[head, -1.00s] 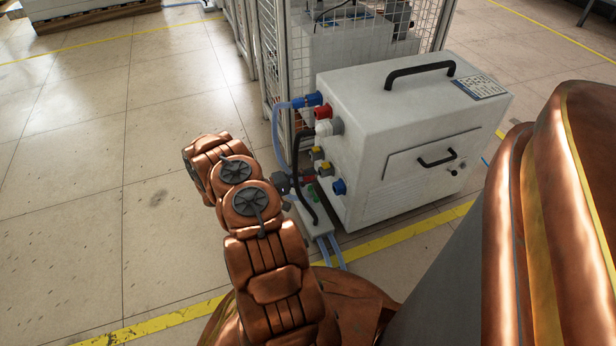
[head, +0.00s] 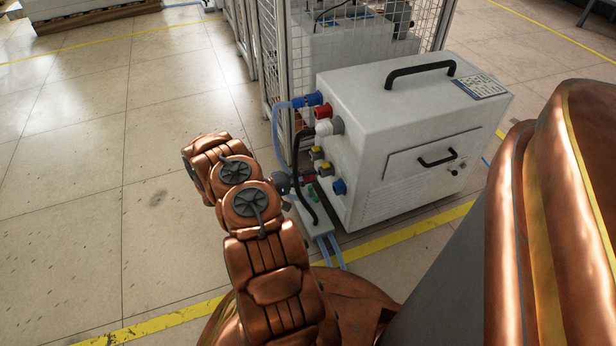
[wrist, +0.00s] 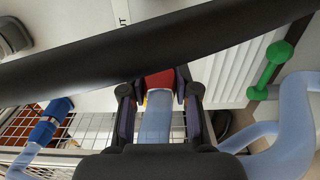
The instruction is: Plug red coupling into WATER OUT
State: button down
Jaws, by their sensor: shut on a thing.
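The red coupling (wrist: 160,80) is between the two fingers of my gripper (wrist: 158,93) in the wrist view, with a pale blue hose (wrist: 156,118) running back from it. My gripper is shut on it. In the head view, my gripper (head: 286,182) is low beside the left face of the white heater box (head: 400,125), and a bit of red (head: 309,179) shows just past it. A label ending in "UT" (wrist: 122,12) shows in the wrist view. A thick black cable crosses in front of the coupling's far end. I cannot tell whether it sits in a socket.
A blue coupling (head: 312,99) with a hose and a red fitting (head: 322,112) are higher on the heater's left face. Yellow fittings (head: 324,168) and a blue fitting (head: 338,186) are lower. A green handle (wrist: 270,68) is at right. Open floor lies left.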

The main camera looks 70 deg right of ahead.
jog(key=shift+s+d, duration=0.45)
jog(key=shift+s, duration=0.05)
dwell(0.8)
jog(key=c, duration=0.8)
grip_release()
jog(key=v, duration=1.2)
